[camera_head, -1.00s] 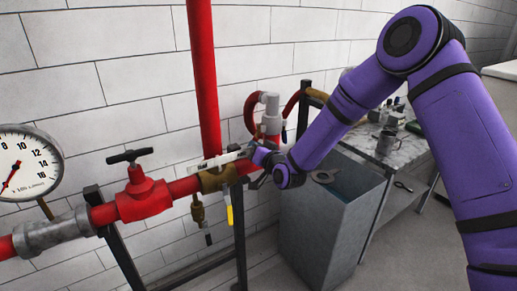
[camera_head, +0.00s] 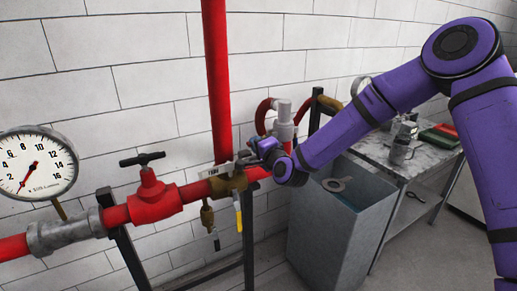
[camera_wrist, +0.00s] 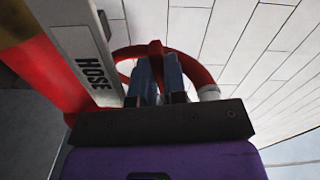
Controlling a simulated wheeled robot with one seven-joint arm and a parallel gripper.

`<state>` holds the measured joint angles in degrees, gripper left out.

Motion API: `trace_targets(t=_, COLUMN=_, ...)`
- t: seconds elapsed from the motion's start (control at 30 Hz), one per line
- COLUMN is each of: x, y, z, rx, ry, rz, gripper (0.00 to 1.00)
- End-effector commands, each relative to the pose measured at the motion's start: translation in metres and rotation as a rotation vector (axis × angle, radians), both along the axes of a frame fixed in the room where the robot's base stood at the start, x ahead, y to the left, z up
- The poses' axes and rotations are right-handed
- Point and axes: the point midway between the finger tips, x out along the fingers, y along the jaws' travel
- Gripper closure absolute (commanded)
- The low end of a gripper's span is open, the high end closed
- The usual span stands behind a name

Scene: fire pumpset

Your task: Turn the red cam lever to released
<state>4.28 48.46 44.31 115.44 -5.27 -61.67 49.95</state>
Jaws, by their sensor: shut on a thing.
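My gripper (camera_head: 256,150) is at the pipe joint, beside the brass fitting (camera_head: 228,184) under the vertical red pipe. In the wrist view its two blue fingers (camera_wrist: 158,72) are closed around a narrow red piece, which looks like the red cam lever (camera_wrist: 155,48). In the head view the fingers and the wrist largely hide that lever, so its angle is hard to read. A pale plate (camera_wrist: 88,62) marked HOSE lies just left of the fingers in the wrist view, and a curved red hose (camera_wrist: 195,68) arcs behind them.
A red valve (camera_head: 152,198) with a black T-handle sits left on the horizontal pipe, beside a pressure gauge (camera_head: 35,165). A grey bin (camera_head: 330,235) stands below my forearm. A marble-topped table (camera_head: 375,150) holds a metal mug. White tiled wall lies behind.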

Motion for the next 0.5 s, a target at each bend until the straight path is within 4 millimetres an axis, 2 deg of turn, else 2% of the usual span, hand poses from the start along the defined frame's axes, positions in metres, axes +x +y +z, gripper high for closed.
trace_targets(t=0.2, x=-0.001, y=0.0, z=0.007, rx=0.1, ry=0.071, rz=0.0, gripper=1.0)
trace_targets(t=0.5, x=-0.001, y=0.001, z=0.012, rx=0.163, ry=0.114, rz=0.001, gripper=1.0)
